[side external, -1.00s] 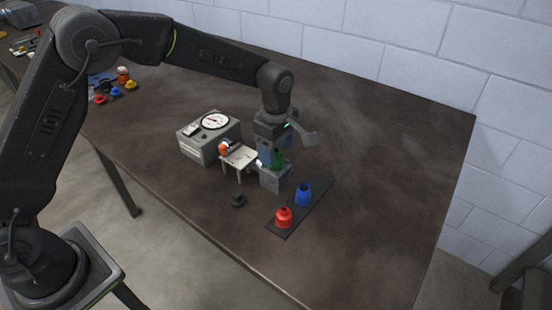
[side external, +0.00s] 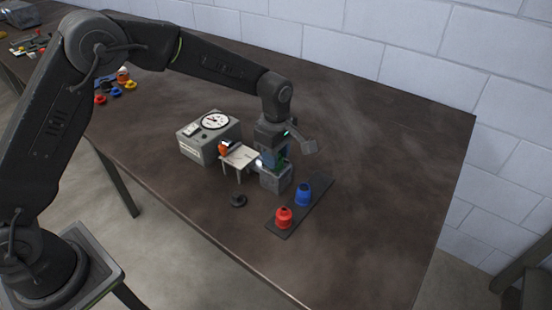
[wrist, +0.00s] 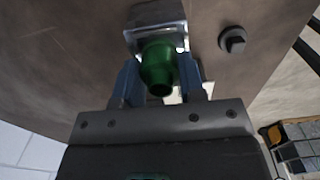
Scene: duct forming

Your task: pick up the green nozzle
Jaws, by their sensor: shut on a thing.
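The green nozzle (wrist: 158,68) is between the two blue fingers of my gripper (wrist: 160,80) in the wrist view. My gripper is shut on it. In the side view my gripper (side external: 275,158) points down over a grey metal block (side external: 276,178), and only a small part of the green nozzle (side external: 283,163) shows behind the fingers. The block also shows just beyond the nozzle in the wrist view (wrist: 155,14). I cannot tell whether the nozzle still touches the block.
A red nozzle (side external: 284,217) and a blue nozzle (side external: 303,194) stand on a dark strip (side external: 291,221). A small white stand (side external: 240,158) and a grey gauge box (side external: 205,146) are left of the block. A black round part (side external: 238,200) lies in front. The table's right side is clear.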

